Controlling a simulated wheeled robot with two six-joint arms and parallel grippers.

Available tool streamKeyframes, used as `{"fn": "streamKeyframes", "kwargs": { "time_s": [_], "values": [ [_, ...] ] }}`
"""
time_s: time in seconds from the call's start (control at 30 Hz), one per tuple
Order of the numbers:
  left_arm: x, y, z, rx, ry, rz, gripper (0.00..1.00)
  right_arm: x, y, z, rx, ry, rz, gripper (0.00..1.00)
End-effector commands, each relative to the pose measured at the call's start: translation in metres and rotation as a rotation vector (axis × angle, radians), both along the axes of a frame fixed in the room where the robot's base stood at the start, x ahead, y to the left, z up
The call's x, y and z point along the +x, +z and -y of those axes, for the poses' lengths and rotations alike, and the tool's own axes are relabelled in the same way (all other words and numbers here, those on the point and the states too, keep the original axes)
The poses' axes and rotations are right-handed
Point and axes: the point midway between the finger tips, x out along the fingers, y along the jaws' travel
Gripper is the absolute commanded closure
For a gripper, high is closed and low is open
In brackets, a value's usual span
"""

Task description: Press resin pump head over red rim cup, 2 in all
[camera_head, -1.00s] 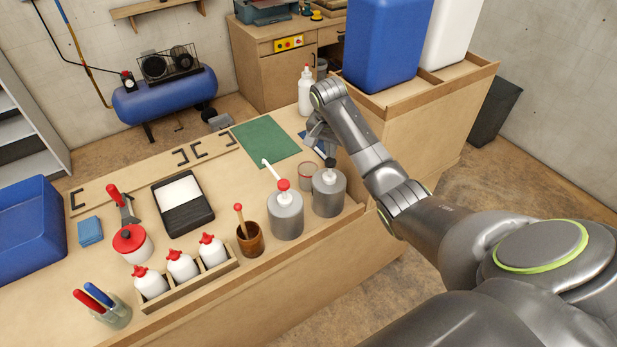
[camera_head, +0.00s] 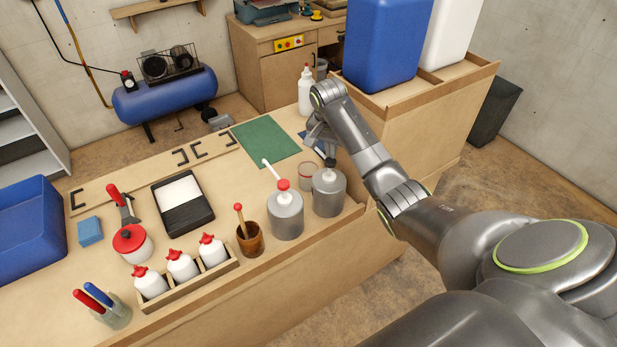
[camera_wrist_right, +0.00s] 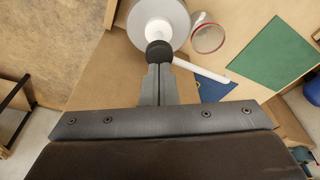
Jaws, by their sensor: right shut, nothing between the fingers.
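Two grey resin cans with pumps stand near the front edge of the bench. The left can (camera_head: 285,215) has a red pump head (camera_head: 283,184) with a white spout. The right can (camera_head: 328,194) has a black pump head (camera_wrist_right: 158,52), and its white spout (camera_wrist_right: 205,71) points right in the wrist view. The red rim cup (camera_head: 308,176) stands beside the right can; it also shows in the wrist view (camera_wrist_right: 207,39). My right gripper (camera_head: 329,151) is shut and empty, its fingertips at the black pump head; whether they touch is unclear. My left gripper is out of view.
Large blue and white containers (camera_head: 386,45) (camera_head: 448,35) stand behind my right arm.

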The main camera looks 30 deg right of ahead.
Motion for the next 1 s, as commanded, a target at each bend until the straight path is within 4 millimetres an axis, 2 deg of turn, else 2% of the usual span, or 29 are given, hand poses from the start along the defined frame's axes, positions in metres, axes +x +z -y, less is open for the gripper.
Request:
{"fn": "streamKeyframes", "kwargs": {
  "time_s": [0.23,0.47,0.77,1.0],
  "values": [
    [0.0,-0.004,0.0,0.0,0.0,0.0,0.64,0.0,-0.015,0.0,0.0,0.0,-0.001,1.0],
    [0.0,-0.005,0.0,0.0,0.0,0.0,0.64,0.0,-0.019,0.0,0.0,0.0,-0.001,1.0],
    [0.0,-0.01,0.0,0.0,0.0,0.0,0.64,-0.001,-0.04,-0.001,0.002,0.0,-0.004,1.0],
    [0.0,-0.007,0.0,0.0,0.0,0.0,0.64,-0.001,-0.038,0.0,0.002,0.0,-0.003,1.0]
  ]
}}
